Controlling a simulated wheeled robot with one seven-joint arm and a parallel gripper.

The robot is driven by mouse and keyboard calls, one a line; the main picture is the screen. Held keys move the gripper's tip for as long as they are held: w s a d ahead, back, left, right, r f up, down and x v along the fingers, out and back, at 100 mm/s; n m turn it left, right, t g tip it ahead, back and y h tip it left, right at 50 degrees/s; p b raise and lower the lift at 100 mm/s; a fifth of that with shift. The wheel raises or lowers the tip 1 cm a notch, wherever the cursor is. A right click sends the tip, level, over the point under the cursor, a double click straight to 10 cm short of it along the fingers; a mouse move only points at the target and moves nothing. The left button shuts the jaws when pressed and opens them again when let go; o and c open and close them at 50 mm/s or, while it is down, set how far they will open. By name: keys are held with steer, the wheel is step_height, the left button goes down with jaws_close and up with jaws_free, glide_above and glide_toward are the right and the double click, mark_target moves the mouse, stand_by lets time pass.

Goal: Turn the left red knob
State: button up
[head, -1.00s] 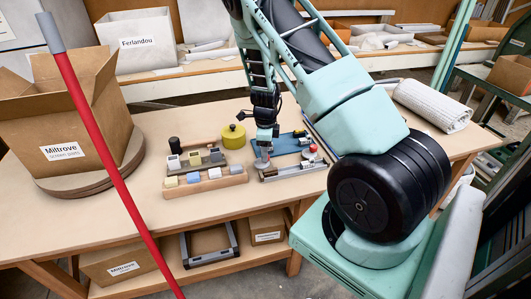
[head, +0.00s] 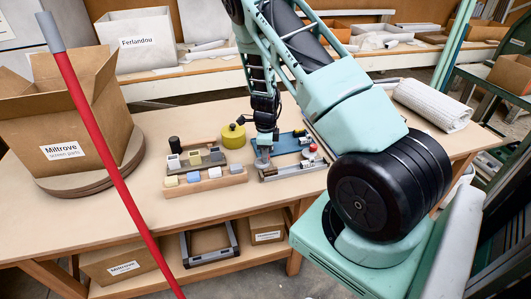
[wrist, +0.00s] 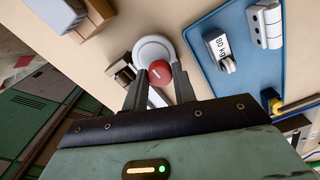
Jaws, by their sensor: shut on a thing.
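The left red knob (wrist: 160,72) shows in the wrist view as a small red cap with a white mark, above a round pale grey base (wrist: 150,50). My gripper (wrist: 160,88) has one finger on each side of the knob and is shut on it. In the head view my gripper (head: 262,158) points down at the left end of a low grey fixture (head: 288,171) on the bench and mostly hides this knob. A second red knob (head: 313,148) stands at the fixture's right end, clear of my gripper.
A yellow round tin (head: 233,136) and a wooden rack of small blocks (head: 205,182) stand to the left.

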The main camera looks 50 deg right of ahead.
steer(key=n+b, duration=0.1)
steer(key=n, duration=0.3)
steer(key=n+b, duration=0.1)
steer(key=n, duration=0.3)
steer(key=shift+n+b, duration=0.3)
steer(key=n+b, duration=0.1)
steer(key=n, duration=0.3)
steer(key=shift+n, duration=0.3)
steer(key=shift+n+b, duration=0.55)
steer(key=shift+n, duration=1.65)
steer(key=o, duration=1)
